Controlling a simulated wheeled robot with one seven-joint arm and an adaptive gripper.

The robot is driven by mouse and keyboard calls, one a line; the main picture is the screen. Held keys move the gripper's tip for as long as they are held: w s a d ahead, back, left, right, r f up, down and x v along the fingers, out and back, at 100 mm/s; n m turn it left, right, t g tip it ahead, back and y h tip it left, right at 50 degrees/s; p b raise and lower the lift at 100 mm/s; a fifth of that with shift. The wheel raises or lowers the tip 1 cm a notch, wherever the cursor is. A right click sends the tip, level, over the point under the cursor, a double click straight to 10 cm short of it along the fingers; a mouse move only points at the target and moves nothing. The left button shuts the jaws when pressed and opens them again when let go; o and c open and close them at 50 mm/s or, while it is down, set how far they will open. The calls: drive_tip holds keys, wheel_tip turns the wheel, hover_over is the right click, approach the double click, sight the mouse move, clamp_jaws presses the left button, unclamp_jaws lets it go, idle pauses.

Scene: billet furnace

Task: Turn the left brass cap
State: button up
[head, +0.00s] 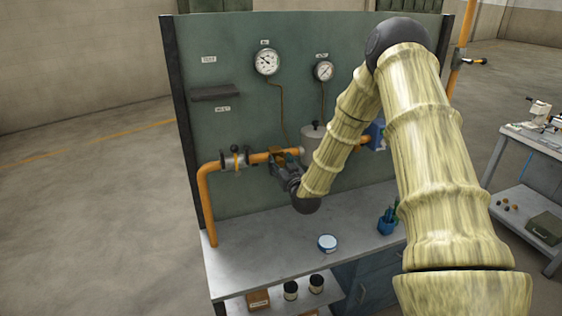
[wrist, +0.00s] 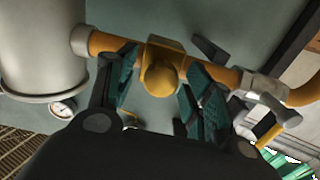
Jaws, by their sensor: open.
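A rounded brass cap (wrist: 160,78) sits on a fitting of the orange pipe (wrist: 223,73) in the wrist view. My gripper (wrist: 164,82) is open, with one teal-padded finger on each side of the cap. A gap shows between the cap and each finger; whether the cap lies fully within fingertip depth I cannot tell. In the head view my gripper (head: 283,167) is at the orange pipe (head: 207,200), left of the grey cylinder (head: 313,143). My gripper and wrist largely hide the cap there. A second brass cap is not clearly seen.
A valve (head: 235,158) stands on the pipe left of my gripper. Two gauges (head: 266,62) (head: 324,71) hang on the green panel (head: 225,105) above. The bench's left front is clear.

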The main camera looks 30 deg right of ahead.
drive_tip(key=shift+w, duration=0.1)
drive_tip(key=c, duration=1)
